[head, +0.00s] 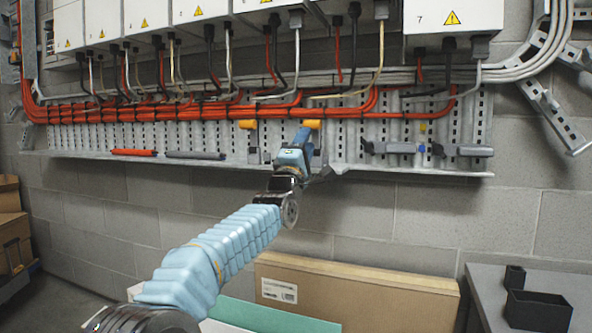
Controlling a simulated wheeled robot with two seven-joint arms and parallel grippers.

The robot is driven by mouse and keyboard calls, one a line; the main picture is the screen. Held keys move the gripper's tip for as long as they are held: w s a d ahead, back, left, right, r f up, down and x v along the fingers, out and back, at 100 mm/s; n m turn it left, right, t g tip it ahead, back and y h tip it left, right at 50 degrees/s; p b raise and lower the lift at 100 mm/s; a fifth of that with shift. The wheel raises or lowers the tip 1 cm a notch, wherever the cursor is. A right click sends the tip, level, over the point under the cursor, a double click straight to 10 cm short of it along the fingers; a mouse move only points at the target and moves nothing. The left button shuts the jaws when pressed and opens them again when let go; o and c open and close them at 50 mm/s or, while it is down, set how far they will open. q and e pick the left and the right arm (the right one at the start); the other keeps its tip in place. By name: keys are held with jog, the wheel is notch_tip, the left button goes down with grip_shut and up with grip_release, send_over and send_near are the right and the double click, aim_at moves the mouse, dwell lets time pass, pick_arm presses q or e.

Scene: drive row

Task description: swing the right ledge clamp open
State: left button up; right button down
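Two clamps with orange ends stand side by side on the grey ledge under the cable runs. The left clamp's orange end (247,124) is in plain view. The right clamp's orange end (312,124) shows just above my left gripper (303,136). My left gripper is at the right clamp, its blue body covering much of the clamp's lower part. Its fingers are too small and too hidden to tell whether they are open or shut, or whether they touch the clamp. My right gripper is not in view.
White drive cabinets (453,16) hang above, with orange, black and white cables dropping to the tray. A red bar (134,152) and grey bar (195,155) lie on the ledge at left. A cardboard box (355,290) stands below; a grey table (487,300) is at lower right.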

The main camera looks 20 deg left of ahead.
pick_arm(q)
jog(key=v, duration=0.8)
jog(key=shift+d, duration=0.1)
